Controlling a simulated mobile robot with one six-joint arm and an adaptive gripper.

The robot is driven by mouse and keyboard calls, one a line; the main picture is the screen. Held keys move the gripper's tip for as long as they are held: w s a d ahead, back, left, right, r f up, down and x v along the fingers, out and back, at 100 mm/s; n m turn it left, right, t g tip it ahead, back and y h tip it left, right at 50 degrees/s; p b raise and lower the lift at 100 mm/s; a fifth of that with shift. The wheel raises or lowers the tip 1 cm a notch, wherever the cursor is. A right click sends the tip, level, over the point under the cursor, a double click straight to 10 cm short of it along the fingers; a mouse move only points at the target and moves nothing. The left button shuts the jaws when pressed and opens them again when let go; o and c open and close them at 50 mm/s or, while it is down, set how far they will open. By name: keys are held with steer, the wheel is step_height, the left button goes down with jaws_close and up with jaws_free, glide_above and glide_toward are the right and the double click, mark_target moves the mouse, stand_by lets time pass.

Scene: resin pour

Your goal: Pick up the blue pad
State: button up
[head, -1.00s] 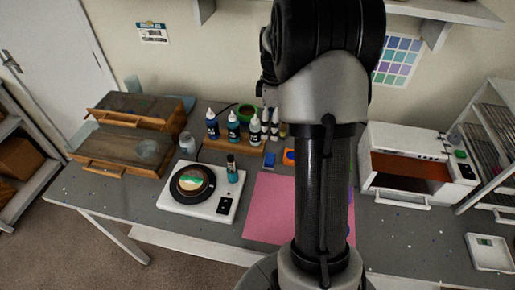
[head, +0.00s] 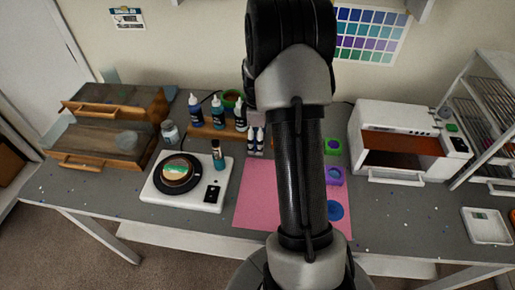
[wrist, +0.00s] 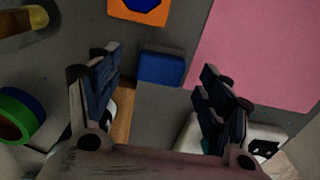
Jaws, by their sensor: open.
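The blue pad (wrist: 161,67) lies flat on the grey table and shows in the wrist view just beyond and between my fingertips. It looks like a small rounded block with a lighter blue front edge. In the head view it is hidden behind my arm. My gripper (wrist: 159,60) is open and empty, with one finger on each side of the pad in the picture. I cannot tell how high the fingers are above it. My gripper is not visible in the head view.
Near the pad are an orange mould with blue inside (wrist: 138,12), a pink mat (wrist: 262,50) and a green-and-blue cup (wrist: 18,115).

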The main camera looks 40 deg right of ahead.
step_height(320, 180, down, 3)
steer(key=shift+r, duration=0.2)
steer(key=shift+c, duration=0.3)
steer(key=c, duration=1.1)
